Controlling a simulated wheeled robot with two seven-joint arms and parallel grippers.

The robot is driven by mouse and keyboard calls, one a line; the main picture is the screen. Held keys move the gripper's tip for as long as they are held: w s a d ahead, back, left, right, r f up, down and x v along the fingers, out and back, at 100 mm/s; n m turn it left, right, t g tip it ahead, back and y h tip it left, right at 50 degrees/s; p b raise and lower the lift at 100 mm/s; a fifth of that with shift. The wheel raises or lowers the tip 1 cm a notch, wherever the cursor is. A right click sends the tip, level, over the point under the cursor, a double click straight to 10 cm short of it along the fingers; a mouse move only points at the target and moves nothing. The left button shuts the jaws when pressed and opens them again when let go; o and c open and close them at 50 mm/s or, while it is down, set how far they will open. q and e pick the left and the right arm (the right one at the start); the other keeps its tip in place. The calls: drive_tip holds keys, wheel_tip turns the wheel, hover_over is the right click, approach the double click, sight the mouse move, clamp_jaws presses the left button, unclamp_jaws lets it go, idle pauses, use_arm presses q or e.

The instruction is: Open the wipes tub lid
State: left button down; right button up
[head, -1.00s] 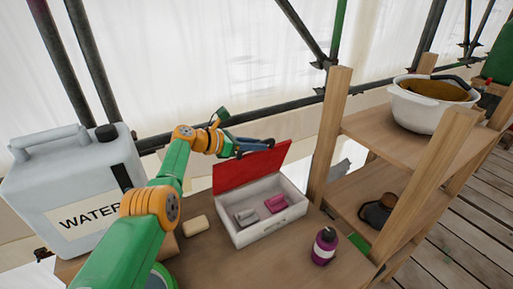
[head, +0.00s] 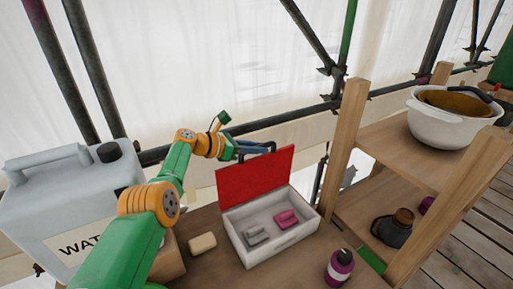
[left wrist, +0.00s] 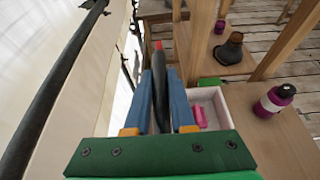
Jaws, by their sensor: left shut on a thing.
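The wipes tub is a white box (head: 275,245) on the wooden bench, and its red lid (head: 255,180) stands raised at the back. A grey piece (head: 256,235) and a pink piece (head: 287,218) lie inside. My left gripper (head: 262,150) is behind the top edge of the lid, shut on its black handle (head: 271,147). In the left wrist view the blue fingers (left wrist: 165,95) have the dark handle (left wrist: 173,90) between them, and part of the white box (left wrist: 210,105) shows at their right. My right gripper is not in view.
A grey water can (head: 70,200) stands at the left, with a tan block (head: 202,243) near the tub. A purple bottle (head: 339,268) stands right of the tub. A wooden shelf (head: 352,130) with a white pot (head: 440,128) rises at the right. Scaffold poles run behind.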

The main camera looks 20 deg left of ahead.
use_arm(q)
drive_tip(key=c, duration=0.8)
unclamp_jaws()
drive_tip(key=shift+f, duration=0.1)
drive_tip(key=shift+o, duration=0.2)
wheel_tip(320, 180, up, 4)
drive_tip(key=shift+w+f+p, duration=0.1)
drive_tip(key=shift+f+p, duration=0.05)
drive_tip(key=shift+p, duration=1.05)
drive_tip(key=shift+s+r+p, duration=0.3)
drive_tip(key=shift+r+p, duration=0.05)
drive_tip(key=shift+p, duration=0.15)
drive_tip(key=s+d+r+b, duration=0.2)
drive_tip(key=s+d+r, duration=0.3)
drive_tip(key=s+r, duration=0.3)
drive_tip(key=shift+s+r, duration=0.3)
drive_tip(key=shift+s, duration=2)
